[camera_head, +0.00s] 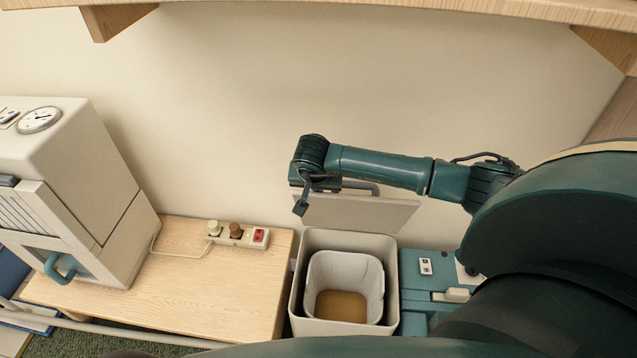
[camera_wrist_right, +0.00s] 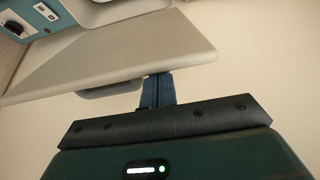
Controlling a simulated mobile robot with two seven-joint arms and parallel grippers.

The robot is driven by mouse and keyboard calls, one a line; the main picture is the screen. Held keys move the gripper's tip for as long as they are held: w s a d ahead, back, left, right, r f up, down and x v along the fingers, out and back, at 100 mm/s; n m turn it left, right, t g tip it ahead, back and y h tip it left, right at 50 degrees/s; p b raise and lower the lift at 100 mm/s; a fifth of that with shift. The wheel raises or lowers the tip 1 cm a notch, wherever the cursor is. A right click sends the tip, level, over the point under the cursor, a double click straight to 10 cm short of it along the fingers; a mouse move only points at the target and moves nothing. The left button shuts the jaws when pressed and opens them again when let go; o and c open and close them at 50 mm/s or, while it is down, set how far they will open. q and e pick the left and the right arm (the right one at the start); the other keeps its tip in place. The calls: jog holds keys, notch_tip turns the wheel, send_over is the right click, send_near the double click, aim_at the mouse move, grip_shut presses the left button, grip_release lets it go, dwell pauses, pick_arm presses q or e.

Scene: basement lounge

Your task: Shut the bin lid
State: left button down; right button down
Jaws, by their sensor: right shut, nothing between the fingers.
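The bin (camera_head: 393,272) is a pale grey square container with a white inner bucket (camera_head: 372,290), brown at the bottom. Its flat grey lid (camera_head: 375,213) stands raised at the back of the bin, against the wall side, leaving the opening uncovered. The lid also fills the upper left of the right wrist view (camera_wrist_right: 110,52). My right gripper (camera_head: 301,207) is at the lid's upper left, shut and empty. In the wrist view its fingers (camera_wrist_right: 158,88) reach the lid's edge; I cannot tell whether they touch. My left gripper is out of view.
A low wooden table (camera_head: 215,292) left of the bin carries a power strip (camera_head: 236,236) and a white appliance (camera_head: 75,190) with a gauge. A teal box (camera_head: 425,290) stands right of the bin. A wooden shelf (camera_head: 380,8) runs overhead. The wall is close behind.

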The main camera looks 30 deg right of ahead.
jog(key=shift+s+a+f, duration=0.35)
jog(key=shift+s+a, duration=0.1)
jog(key=shift+s, duration=0.2)
jog(key=shift+s+a, duration=0.1)
jog(key=shift+a, duration=0.05)
